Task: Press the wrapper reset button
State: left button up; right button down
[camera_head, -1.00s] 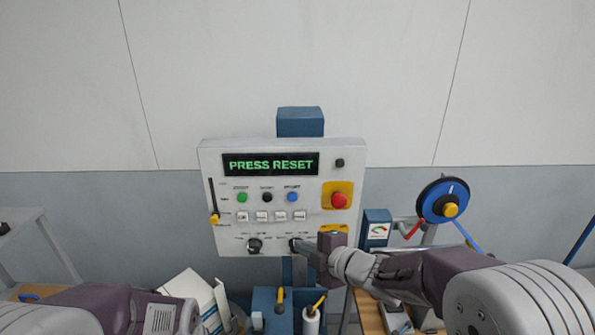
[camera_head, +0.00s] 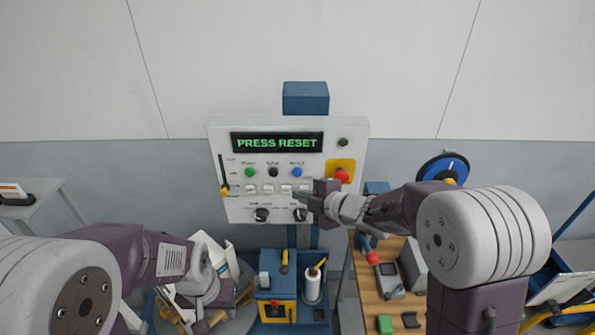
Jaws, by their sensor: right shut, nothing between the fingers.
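A white control panel (camera_head: 235,208) stands ahead against the wall, its display (camera_head: 277,142) reading PRESS RESET in green. Below the display are a green button (camera_head: 250,172), a black button (camera_head: 273,172) and a blue button (camera_head: 297,172); their small labels are too blurred to read surely. My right gripper (camera_head: 300,197) is shut and empty, its tips in front of the panel, below the blue button and over the right end of the white key row. Contact cannot be judged. My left gripper (camera_head: 205,284) is low at the left, away from the panel; its fingers are unclear.
A red emergency knob (camera_head: 342,176) on a yellow plate and two black dials (camera_head: 261,214) are on the panel. A lever (camera_head: 224,188) is at its left. A wooden bench (camera_head: 366,290) with small items is at lower right. A blue holder with a roll (camera_head: 313,287) stands below.

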aim_at(297, 172)
jog(key=w+p, duration=0.2)
jog(key=w, duration=0.3)
jog(key=shift+w, duration=0.2)
jog(key=shift+w, duration=0.15)
dwell(1.7)
jog(key=shift+w, duration=0.25)
